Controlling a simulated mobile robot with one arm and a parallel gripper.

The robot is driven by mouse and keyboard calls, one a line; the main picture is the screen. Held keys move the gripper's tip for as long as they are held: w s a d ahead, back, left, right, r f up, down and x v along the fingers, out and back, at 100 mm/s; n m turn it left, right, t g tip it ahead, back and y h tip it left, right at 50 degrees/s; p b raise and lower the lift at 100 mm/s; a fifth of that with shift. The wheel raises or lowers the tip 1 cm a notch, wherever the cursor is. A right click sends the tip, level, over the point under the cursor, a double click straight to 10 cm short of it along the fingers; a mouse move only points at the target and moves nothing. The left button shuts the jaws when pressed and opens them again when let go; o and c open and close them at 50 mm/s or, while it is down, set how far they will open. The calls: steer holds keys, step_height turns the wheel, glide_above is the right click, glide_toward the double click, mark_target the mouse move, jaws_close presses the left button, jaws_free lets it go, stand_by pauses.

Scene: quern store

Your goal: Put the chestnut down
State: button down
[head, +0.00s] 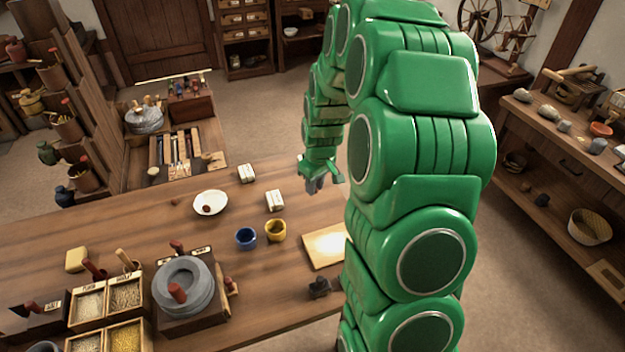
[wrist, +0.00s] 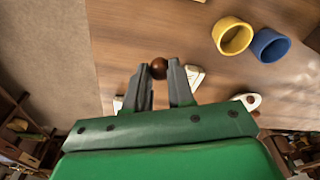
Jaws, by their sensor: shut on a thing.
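My gripper (wrist: 158,73) is shut on a chestnut (wrist: 159,67), a round, glossy brown ball held between the fingertips. In the head view my gripper (head: 318,185) hangs near the table's far edge, to the right of two small white boxes. The chestnut cannot be made out there. The wooden table (head: 200,268) lies below, and its bare top (wrist: 190,35) fills much of the wrist view. I cannot tell the exact height of the chestnut above it.
A blue cup (head: 246,238) and a yellow cup (head: 276,230) stand on the table. A white dish (head: 217,198) holds a small brown thing. White boxes (head: 247,173) (head: 274,201), a pale board (head: 325,246) and a stone quern (head: 183,287) stand around. Bare wood lies between them.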

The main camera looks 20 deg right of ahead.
steer(key=shift+s+a+r, duration=0.15)
steer(key=shift+s+r, duration=0.25)
steer(key=shift+s, duration=0.3)
steer(key=w+a+r+n, duration=0.15)
steer(key=w+a, duration=0.25)
steer(key=a, duration=0.8)
steer(key=w+a+r+n, duration=0.15)
steer(key=w+a, duration=0.35)
steer(key=a, duration=0.8)
glide_above(214, 192)
steer(key=shift+m, duration=0.4)
steer(key=shift+s+f, duration=0.15)
steer(key=shift+f, duration=6.2)
steer(key=shift+f, duration=0.3)
steer(key=c, duration=1)
jaws_free()
steer(key=shift+o, duration=0.2)
